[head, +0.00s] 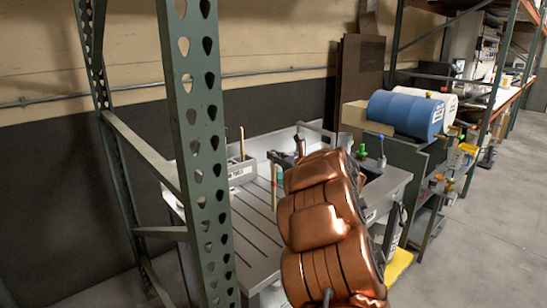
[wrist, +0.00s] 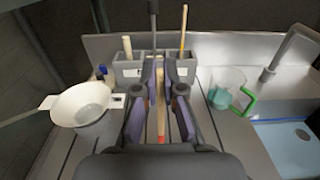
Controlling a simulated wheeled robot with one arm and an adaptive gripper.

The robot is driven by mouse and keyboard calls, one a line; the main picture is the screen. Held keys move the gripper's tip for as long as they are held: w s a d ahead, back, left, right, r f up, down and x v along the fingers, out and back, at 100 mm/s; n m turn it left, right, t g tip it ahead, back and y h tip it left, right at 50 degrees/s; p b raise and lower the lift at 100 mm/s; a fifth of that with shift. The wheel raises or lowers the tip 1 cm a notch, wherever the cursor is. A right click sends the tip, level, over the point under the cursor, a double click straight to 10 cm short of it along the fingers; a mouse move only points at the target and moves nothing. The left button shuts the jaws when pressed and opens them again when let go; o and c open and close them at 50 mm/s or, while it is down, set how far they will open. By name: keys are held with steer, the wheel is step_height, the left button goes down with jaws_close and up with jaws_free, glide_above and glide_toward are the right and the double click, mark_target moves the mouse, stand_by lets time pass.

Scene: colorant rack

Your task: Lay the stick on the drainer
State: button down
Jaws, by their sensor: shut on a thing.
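The stick (wrist: 160,108) is thin and pale wood with a red end. It is between the fingers of my gripper (wrist: 160,72) in the wrist view, which is shut on it. It points roughly along the gripper, with the red end nearest the camera. In the head view a thin stick (head: 274,190) stands upright over the board, beside my copper arm, which hides most of the gripper. The drainer (head: 252,238) is a grey grooved board; its grooves also show below the fingers in the wrist view (wrist: 235,155). I cannot tell whether the stick touches it.
A grey divided holder (wrist: 128,72) with upright sticks stands at the back. A white bowl (wrist: 82,103) is left, and a clear jug with a green handle (wrist: 225,90) is right. A faucet (wrist: 288,52) and sink (wrist: 292,148) lie farther right. A green rack post (head: 200,150) stands in front.

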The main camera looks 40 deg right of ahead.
steer(key=shift+f, duration=0.5)
steer(key=c, duration=1.3)
jaws_free()
steer(key=shift+r, duration=0.2)
steer(key=s+b, duration=0.2)
steer(key=s, duration=1)
steer(key=shift+a+b, duration=0.35)
steer(key=shift+b, duration=0.05)
